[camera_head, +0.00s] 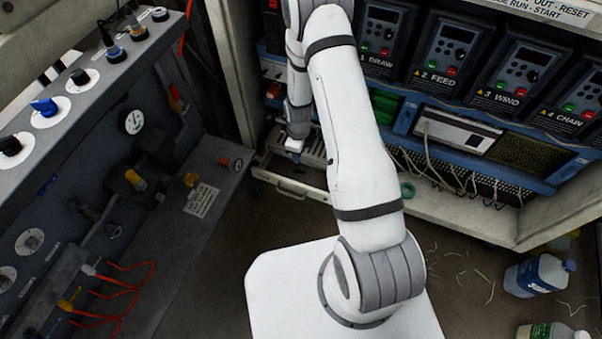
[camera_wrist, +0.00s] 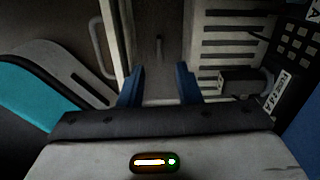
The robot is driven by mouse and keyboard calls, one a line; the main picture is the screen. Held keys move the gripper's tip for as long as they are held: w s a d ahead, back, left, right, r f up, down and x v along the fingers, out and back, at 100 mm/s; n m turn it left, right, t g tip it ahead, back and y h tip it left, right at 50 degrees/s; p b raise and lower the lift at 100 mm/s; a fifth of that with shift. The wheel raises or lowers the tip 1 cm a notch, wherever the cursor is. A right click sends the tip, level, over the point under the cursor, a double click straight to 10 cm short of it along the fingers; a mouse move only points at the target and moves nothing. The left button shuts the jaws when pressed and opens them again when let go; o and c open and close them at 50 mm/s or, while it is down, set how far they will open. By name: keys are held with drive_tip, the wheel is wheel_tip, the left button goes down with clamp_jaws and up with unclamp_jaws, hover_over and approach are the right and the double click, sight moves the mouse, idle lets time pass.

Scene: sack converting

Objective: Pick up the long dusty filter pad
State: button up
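I cannot clearly pick out the long dusty filter pad in either view. In the wrist view, a long grey-brown strip (camera_wrist: 160,25) runs away from me between a pale frame edge and a slotted panel (camera_wrist: 225,42). A short dark upright piece shows on it. I cannot tell whether this strip is the pad. My gripper (camera_wrist: 158,88) has its two blue fingers apart, with nothing visibly held between them. They point toward the strip; contact cannot be told. In the head view my gripper (camera_head: 294,152) is small, by the cabinet's lower left part, and its fingers are unclear.
The cabinet holds a row of drive units (camera_head: 447,55) above a blue rail with hanging loose wires. A pale ledge (camera_head: 290,184) juts below. A control panel with knobs (camera_head: 45,107) and red hoses stands left. Bottles (camera_head: 537,275) and scraps lie on the floor right.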

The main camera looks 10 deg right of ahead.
sight(300, 169)
wheel_tip(300, 169, down, 4)
drive_tip(key=shift+r+m+b, duration=0.1)
drive_tip(key=shift+m+b, duration=0.2)
drive_tip(key=shift+b, duration=0.15)
drive_tip(key=f+b, duration=0.1)
drive_tip(key=f, duration=0.3)
drive_tip(key=f+b, duration=0.1)
drive_tip(key=f, duration=0.1)
drive_tip(key=shift+s+d+b, duration=0.2)
drive_tip(key=shift+s+b, duration=0.05)
drive_tip(key=shift+b, duration=0.05)
drive_tip(key=shift+r, duration=0.15)
drive_tip(key=shift+c, duration=0.2)
clamp_jaws()
